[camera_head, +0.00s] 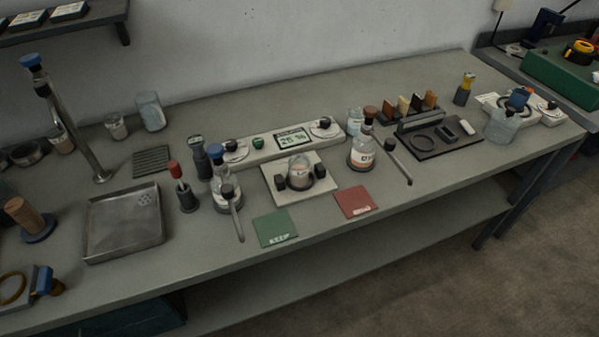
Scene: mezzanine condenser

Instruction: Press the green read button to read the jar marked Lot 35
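The green read button (258,143) sits on the sloped face of a long pale instrument (268,152) at the middle of the bench. Its lit display (292,139) shows dark characters that look like 25 and a symbol. A stoppered jar (362,153) with an orange label stands to the right, and another stoppered jar (223,188) stands to the left. I cannot read any lot number. Neither gripper is in view.
A green card (275,227) marked KEEP and a red card (355,200) lie near the front edge. Dark-handled tools (236,212) lean or lie beside the jars. A metal tray (124,232) is at left, a black tray (438,143) at right. The back bench is mostly clear.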

